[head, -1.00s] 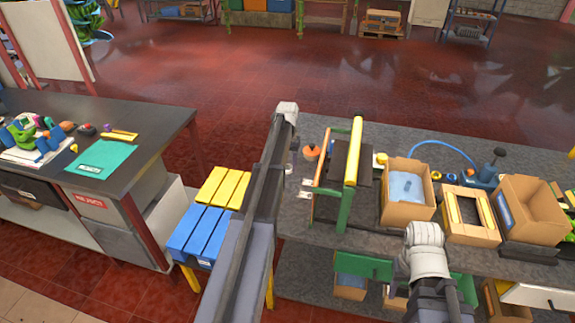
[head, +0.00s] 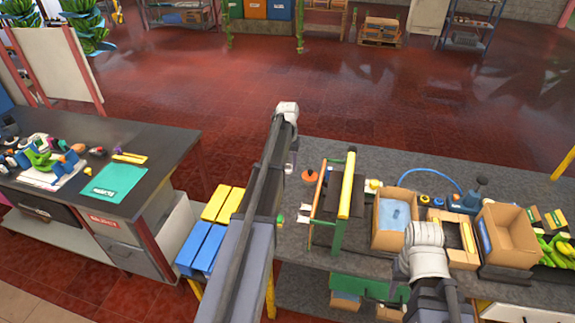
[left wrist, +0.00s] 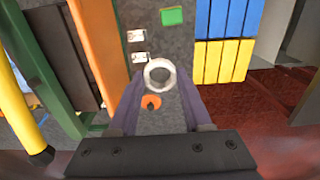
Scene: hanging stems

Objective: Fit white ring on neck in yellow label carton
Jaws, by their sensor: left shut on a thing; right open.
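My left gripper (left wrist: 158,100) is shut on the white ring (left wrist: 160,73), which sits between its fingertips. In the head view the ring (head: 288,169) hangs over the left end of the grey bench. An open carton (head: 377,235) on the bench holds a pale blue translucent bottle (head: 393,214). The bottle's neck is too small to make out clearly. I cannot make out a yellow label. My right arm is in front of the bench, and its gripper fingers are hidden.
A rack with a yellow bar (head: 347,185) and green post stands between the ring and the bottle's carton. An orange object (head: 309,176) lies near the ring. A cardboard frame (head: 466,262) lies between the cartons. Blue and yellow boxes (head: 202,245) stand left of the bench.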

